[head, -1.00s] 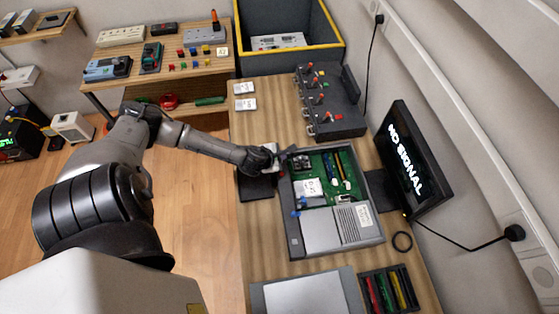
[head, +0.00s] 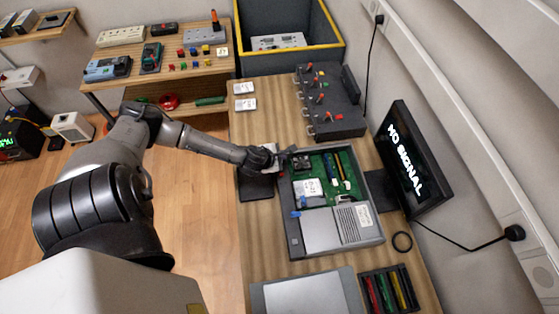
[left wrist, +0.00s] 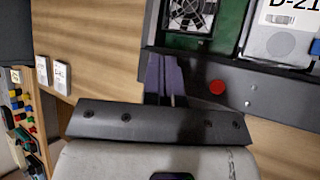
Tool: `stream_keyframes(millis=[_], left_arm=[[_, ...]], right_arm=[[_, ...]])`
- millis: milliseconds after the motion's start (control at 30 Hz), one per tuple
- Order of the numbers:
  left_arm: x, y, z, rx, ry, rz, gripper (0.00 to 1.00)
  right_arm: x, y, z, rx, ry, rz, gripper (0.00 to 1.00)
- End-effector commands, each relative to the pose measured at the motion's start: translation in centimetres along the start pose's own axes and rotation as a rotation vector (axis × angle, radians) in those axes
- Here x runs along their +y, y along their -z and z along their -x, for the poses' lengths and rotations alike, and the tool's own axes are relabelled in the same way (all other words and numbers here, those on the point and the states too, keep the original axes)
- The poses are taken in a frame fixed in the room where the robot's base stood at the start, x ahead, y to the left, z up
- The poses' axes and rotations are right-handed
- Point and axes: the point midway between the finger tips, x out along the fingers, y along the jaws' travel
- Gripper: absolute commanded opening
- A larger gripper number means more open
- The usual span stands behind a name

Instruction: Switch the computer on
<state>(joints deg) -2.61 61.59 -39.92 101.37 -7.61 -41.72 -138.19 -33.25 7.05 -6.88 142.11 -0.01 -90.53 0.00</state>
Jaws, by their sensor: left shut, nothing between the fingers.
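The computer is an open grey case (head: 290,225) on the bench, with a green board (head: 321,168) and a drive labelled D-21 (head: 307,189) inside. The monitor (head: 415,160) beside it reads NO SIGNAL. My left gripper (head: 284,155) is at the case's upper left corner. In the left wrist view the left gripper (left wrist: 163,68) is shut and empty, its fingertips at the case's edge. A round red button (left wrist: 217,87) on the case's side panel is just right of the fingers. I cannot tell whether the fingers touch the case. My right gripper is not in view.
A dark rack with red and green knobs (head: 330,100) stands behind the computer. A grey panel (head: 308,292) and a tray of coloured sticks (head: 390,290) lie in front. White labelled boxes (head: 245,104) lie at the back left.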

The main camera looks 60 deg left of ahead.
Motion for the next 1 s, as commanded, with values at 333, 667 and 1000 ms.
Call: stream_keyframes(millis=[333,667,1000], left_arm=[[0.0,0.0,0.0,0.0,0.0,0.0,0.0],[-0.26,0.23,-0.32,0.0,0.0,-0.001,0.0],[-0.43,0.41,-0.6,-0.001,0.0,0.0,0.0]], right_arm=[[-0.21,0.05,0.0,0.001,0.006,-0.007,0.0],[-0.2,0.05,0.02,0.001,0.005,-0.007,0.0],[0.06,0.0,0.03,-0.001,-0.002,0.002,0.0]])
